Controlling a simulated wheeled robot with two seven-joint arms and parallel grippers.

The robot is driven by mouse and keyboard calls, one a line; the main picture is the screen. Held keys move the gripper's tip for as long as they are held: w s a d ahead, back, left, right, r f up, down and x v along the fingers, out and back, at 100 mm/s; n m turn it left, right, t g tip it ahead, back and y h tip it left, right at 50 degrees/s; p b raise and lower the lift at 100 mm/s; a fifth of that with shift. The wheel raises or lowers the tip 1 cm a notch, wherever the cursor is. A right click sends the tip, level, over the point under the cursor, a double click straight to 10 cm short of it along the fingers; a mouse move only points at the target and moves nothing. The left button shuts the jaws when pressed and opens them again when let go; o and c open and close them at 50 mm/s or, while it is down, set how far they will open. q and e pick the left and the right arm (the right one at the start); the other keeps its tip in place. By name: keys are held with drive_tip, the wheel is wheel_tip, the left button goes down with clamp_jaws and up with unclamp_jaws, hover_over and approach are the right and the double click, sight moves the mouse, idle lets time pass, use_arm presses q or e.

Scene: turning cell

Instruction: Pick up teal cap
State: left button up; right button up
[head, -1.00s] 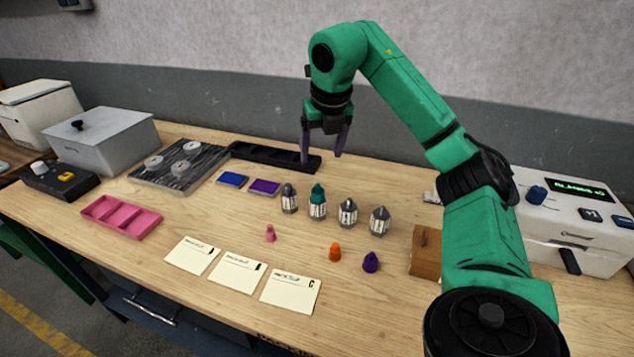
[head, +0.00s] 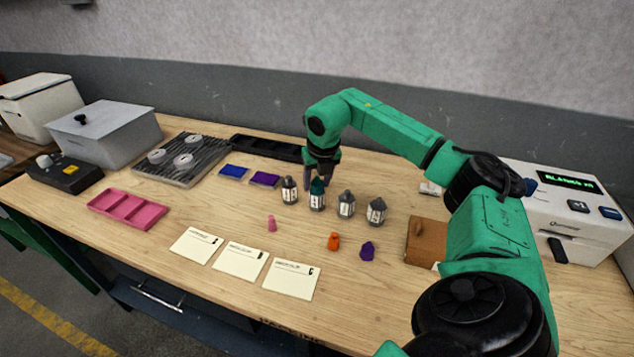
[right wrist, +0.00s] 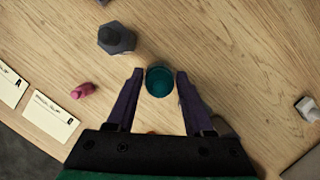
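The teal cap (head: 317,184) sits on top of one of several small bottles with labels in the middle of the table. My right gripper (head: 320,182) is lowered right at the cap, fingers pointing down. In the right wrist view the teal cap (right wrist: 160,81) shows as a round top between the tips of my open right gripper (right wrist: 158,82). Small gaps seem to show on both sides, so the fingers do not look closed on it. The bottle under the cap is hidden in the wrist view. My left gripper is not in view.
Grey-topped bottles (head: 289,190) (head: 346,204) (head: 376,210) stand close on both sides. Pink (head: 272,223), orange (head: 333,241) and purple (head: 367,251) caps lie in front. A pink tray (head: 128,209), cards (head: 240,264) and a brown block (head: 421,241) are farther off.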

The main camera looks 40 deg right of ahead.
clamp_jaws()
drive_tip(key=shift+r, duration=0.2)
